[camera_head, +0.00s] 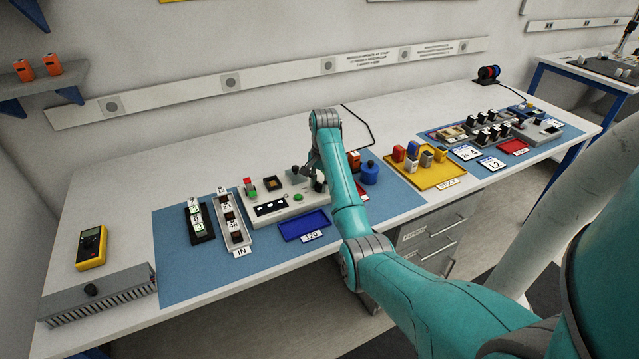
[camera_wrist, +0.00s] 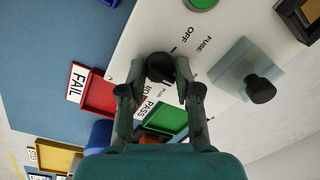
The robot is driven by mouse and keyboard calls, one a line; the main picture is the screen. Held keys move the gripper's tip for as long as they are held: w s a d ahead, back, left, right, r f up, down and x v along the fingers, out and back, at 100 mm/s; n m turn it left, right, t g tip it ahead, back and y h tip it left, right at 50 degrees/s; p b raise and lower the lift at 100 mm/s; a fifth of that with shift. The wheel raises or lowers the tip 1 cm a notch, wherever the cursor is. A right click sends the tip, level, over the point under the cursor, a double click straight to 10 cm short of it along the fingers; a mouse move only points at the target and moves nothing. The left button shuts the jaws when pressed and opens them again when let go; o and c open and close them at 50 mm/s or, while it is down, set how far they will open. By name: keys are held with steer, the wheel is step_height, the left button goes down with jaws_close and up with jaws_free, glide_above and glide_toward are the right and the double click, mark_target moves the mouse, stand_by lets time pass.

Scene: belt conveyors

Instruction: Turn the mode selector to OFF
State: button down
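The mode selector (camera_wrist: 160,67) is a round black knob on the light control panel (camera_wrist: 220,22). In the wrist view the printed word OFF lies just up and right of it, and another label below it is partly covered by my fingers. My gripper (camera_wrist: 161,72) has one finger on each side of the knob, with the tips very close to it. I cannot tell whether both tips touch it. In the head view my gripper (camera_head: 316,170) reaches down over the right end of the panel (camera_head: 262,209), and the selector is mostly hidden. The knob's pointer direction is unclear.
Beside the selector are a grey block with a black knob (camera_wrist: 261,89), a green button (camera_wrist: 202,3), a red FAIL tray (camera_wrist: 98,93) and a green PASS tray (camera_wrist: 172,120). A blue tray (camera_head: 304,226) lies in front of the panel. A multimeter (camera_head: 91,247) lies far left.

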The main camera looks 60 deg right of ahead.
steer(key=shift+n, duration=0.3)
steer(key=n, duration=0.3)
steer(key=shift+n, duration=0.3)
steer(key=n, duration=0.3)
steer(key=shift+n+y, duration=0.3)
steer(key=n, duration=0.4)
steer(key=shift+f, duration=0.1)
steer(key=shift+n+g, duration=0.4)
steer(key=shift+n, duration=1.7)
steer(key=c, duration=0.8)
jaws_free()
steer(key=shift+d, duration=0.1)
